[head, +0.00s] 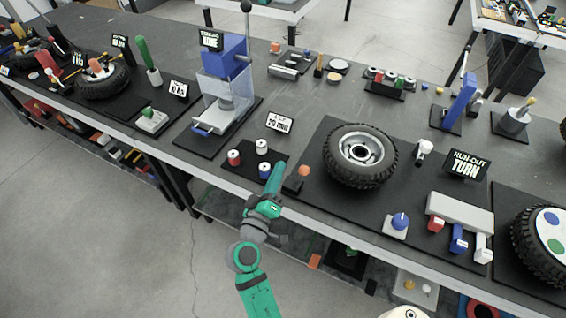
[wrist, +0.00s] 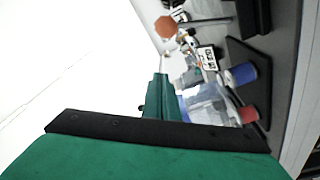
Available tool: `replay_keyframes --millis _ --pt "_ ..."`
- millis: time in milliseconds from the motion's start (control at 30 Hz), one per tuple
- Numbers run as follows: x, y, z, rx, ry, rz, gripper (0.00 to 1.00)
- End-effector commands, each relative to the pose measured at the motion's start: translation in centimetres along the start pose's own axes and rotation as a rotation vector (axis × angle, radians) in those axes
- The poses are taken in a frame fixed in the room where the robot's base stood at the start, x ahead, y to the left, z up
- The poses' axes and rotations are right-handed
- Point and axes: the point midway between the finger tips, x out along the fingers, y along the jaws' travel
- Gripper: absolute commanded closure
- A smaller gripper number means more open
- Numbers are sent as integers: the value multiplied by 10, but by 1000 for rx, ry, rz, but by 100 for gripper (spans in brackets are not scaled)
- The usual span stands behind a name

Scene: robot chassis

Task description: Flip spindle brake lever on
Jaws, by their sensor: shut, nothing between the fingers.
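A small orange-topped piece (head: 303,171) on a dark block stands at the front left of the wheel's black mat. It may be the spindle brake lever, but I cannot tell for certain. An orange knob also shows at the top of the wrist view (wrist: 166,27). The wheel (head: 338,176) with a pale hub lies flat on the mat. My green gripper (head: 276,170) is shut and empty, just left of the orange-topped piece, over the bench's front edge. Its closed fingers show in the wrist view (wrist: 161,78). Whether it touches anything is unclear.
Red and blue capped cylinders (head: 234,158) stand on a black pad left of my gripper. A blue press (head: 222,62) stands behind them. A blue knob (head: 400,221) and a white block (head: 460,212) with coloured levers are to the right. Open floor lies in front.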

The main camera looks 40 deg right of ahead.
Motion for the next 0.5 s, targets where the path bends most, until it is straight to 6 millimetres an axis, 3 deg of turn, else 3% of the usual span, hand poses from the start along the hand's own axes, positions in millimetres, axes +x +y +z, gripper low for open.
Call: replay_keyframes --millis 233,500 --pt "-37 2 5 -3 -9 5 100" --pt "-54 0 0 -1 0 0 100"
